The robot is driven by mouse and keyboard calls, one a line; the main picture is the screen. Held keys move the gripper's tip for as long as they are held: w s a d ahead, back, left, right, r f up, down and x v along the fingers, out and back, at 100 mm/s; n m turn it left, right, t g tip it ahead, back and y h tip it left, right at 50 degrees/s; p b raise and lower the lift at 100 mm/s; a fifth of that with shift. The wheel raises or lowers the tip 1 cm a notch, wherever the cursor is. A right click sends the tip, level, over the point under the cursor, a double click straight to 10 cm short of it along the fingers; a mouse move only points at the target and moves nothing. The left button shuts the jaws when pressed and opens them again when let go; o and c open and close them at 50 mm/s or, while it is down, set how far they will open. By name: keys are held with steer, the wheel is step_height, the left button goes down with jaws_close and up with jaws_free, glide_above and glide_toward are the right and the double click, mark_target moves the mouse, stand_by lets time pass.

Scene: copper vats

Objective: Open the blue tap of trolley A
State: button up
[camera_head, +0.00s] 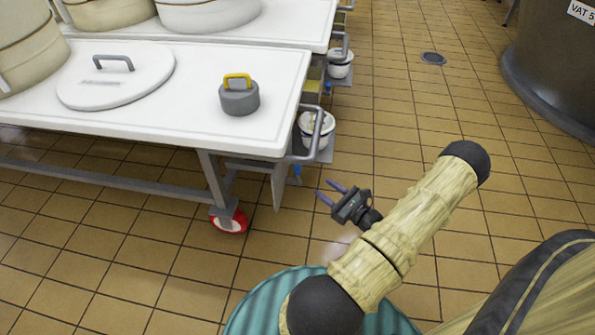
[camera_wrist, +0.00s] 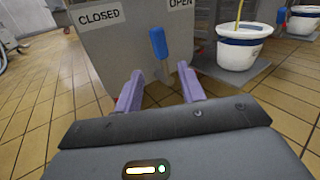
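A blue tap handle (camera_wrist: 158,42) stands upright in the wrist view, in front of a grey plate (camera_wrist: 125,45) labelled CLOSED on the left and OPEN on the right. In the head view the blue tap (camera_head: 297,170) shows small below the near corner of the white-topped trolley (camera_head: 180,110). No trolley letter is readable. My gripper (camera_head: 324,187) is open and empty, just right of and below that tap. In the wrist view its two purple fingers (camera_wrist: 160,72) are spread, with the handle beyond the gap between them and apart from both.
A white bucket with blue bands (camera_wrist: 240,45) stands on a low shelf right of the tap; it also shows in the head view (camera_head: 317,130). A grey trolley handle (camera_head: 308,155) and a red caster (camera_head: 229,222) are near.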

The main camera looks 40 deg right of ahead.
mark_target(297, 168)
steer(key=w+b, duration=0.1)
steer(key=w, duration=0.3)
steer(key=w+a+b, duration=0.1)
steer(key=w+b, duration=0.1)
steer(key=w, duration=0.2)
steer(key=w+b, duration=0.2)
steer(key=w, duration=0.2)
steer(key=shift+w+a, duration=0.25)
steer(key=shift+w, duration=0.15)
jaws_close()
